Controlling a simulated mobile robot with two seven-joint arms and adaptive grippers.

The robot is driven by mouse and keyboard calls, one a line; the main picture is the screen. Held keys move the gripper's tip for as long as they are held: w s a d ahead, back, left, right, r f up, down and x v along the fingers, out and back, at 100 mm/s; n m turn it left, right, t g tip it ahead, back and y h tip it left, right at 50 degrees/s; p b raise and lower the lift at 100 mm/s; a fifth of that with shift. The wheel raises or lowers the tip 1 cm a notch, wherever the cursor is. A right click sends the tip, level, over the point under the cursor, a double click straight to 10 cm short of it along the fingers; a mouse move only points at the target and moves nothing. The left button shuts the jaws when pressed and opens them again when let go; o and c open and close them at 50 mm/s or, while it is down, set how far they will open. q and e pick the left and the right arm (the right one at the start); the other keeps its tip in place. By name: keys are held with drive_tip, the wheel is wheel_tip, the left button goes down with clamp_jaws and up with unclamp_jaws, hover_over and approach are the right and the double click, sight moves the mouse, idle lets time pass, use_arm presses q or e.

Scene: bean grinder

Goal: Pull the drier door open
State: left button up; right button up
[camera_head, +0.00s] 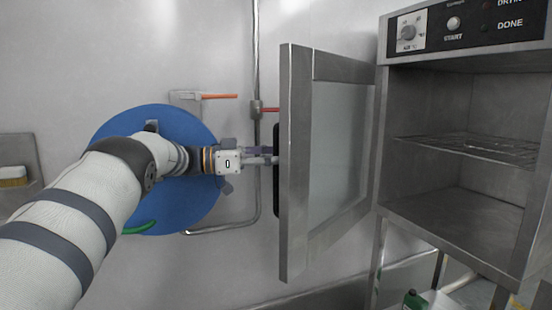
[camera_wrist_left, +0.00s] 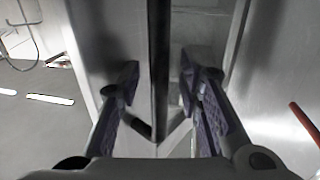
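The drier door (camera_head: 340,150) is a steel frame with a glass pane, hinged beside the drier's chamber, and it stands wide open. Its dark handle (camera_head: 276,170) is on the door's left, outer face. My left gripper (camera_head: 266,156) reaches in from the left at the handle. In the left wrist view the black handle bar (camera_wrist_left: 161,50) runs upright between the two fingers of my left gripper (camera_wrist_left: 156,82). The fingers are open, with a visible gap on each side of the bar. My right gripper is not in view.
The drier (camera_head: 462,150) has an open, empty-looking chamber with a wire rack (camera_head: 475,148). A blue disc-shaped hose reel (camera_head: 185,215) and pipes are on the wall behind my left arm. A green bottle (camera_head: 414,300) is low at the bottom right.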

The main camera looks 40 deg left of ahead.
use_arm(q)
drive_tip(key=v, duration=1.2)
drive_tip(key=shift+r, duration=0.1)
